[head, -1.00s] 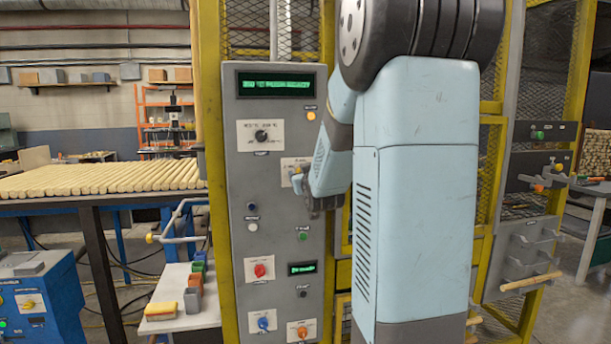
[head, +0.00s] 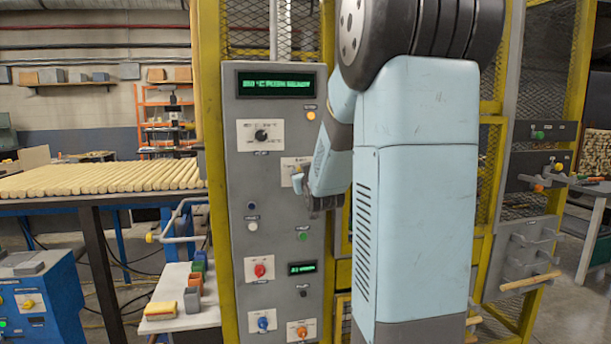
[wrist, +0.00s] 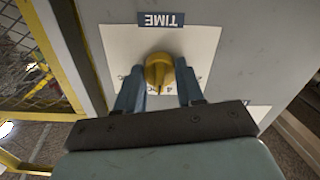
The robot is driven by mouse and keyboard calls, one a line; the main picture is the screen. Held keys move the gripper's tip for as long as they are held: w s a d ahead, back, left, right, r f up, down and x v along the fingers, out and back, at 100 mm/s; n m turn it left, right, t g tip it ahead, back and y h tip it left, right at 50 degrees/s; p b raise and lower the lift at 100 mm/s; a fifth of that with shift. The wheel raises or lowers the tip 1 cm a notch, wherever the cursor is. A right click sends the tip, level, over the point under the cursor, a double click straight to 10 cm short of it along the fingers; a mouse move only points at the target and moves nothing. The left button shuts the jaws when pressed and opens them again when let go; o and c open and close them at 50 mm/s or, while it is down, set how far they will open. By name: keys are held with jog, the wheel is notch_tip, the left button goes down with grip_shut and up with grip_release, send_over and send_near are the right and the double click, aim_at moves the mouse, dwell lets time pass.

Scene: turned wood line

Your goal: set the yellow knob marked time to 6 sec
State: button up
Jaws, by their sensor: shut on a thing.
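A "4" shows on the plate just below the knob; the other marks are mostly hidden by the knob and my fingers. In the head view my gripper (head: 298,182) is at the grey control panel (head: 235,190), and my arm hides the knob there.
The panel also carries a black knob (head: 261,135), a red knob (head: 259,270), a blue knob (head: 263,323), an orange knob (head: 302,332) and a green button (head: 303,236). A green-lit display (head: 275,84) is at the top. Yellow frame posts (head: 212,150) flank the panel.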

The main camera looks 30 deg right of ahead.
jog(key=m, duration=1.1)
jog(key=shift+s+d+m, duration=0.1)
jog(key=shift+d+m, duration=0.1)
jog(key=shift+m, duration=0.1)
dwell(0.6)
jog(key=o, duration=1)
jog(key=shift+o, duration=0.2)
jog(key=v, duration=1.3)
jog(key=shift+s+a, duration=0.15)
jog(key=shift+s, duration=0.2)
